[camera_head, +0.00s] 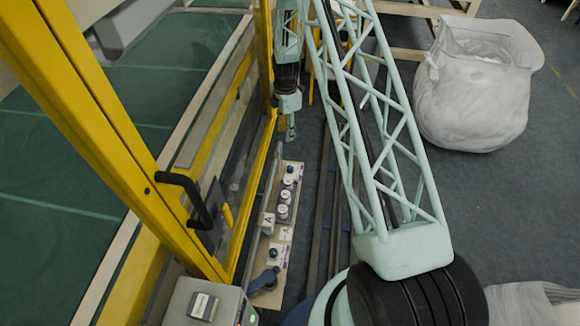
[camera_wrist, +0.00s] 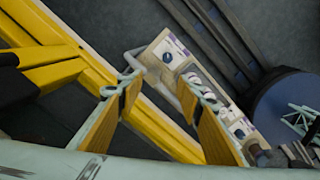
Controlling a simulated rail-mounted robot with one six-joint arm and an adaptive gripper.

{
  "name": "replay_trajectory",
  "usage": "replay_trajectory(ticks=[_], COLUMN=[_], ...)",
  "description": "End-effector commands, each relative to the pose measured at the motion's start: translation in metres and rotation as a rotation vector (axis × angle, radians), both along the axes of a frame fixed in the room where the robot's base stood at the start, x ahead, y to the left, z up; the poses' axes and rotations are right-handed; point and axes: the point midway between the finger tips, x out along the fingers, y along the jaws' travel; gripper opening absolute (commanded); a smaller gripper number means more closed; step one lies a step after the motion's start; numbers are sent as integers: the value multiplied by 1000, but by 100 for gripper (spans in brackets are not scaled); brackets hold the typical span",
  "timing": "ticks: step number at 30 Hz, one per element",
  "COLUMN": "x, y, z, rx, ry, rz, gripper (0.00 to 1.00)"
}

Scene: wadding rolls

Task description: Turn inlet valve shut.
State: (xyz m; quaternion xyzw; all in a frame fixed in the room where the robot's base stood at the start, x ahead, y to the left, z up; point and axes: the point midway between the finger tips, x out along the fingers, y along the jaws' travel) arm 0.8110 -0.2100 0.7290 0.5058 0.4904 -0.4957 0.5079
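A pale valve panel (camera_head: 285,235) stands low beside the yellow frame. It carries several white round parts (camera_head: 282,212), a dark blue knob (camera_head: 290,169) at its far end and another dark blue knob (camera_head: 273,253) nearer. A blue lever handle (camera_head: 264,281) is at its near end. I cannot tell which of these is the inlet valve. My gripper (camera_head: 291,128) hangs past the panel's far end. In the wrist view my gripper (camera_wrist: 160,84) has its two fingers apart, with nothing between them. The panel (camera_wrist: 155,47) lies beyond the fingertips, with a blue knob (camera_wrist: 167,57) near its upper end.
A yellow frame (camera_head: 110,120) with a black handle (camera_head: 187,197) stands left of the panel. A grey box (camera_head: 207,303) sits at the near end. Dark rails run right of the panel. A large white bag (camera_head: 475,85) stands on open floor at the right.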

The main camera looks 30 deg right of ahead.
Motion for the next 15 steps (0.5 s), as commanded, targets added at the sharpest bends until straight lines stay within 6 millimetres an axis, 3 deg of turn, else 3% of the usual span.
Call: replay_trajectory(ticks=[9, 15], x=[-7, -11], y=[-12, -16], z=[-69, -94], rx=[3, 5], ry=[21, 27], rz=[95, 132], gripper=[33, 33])
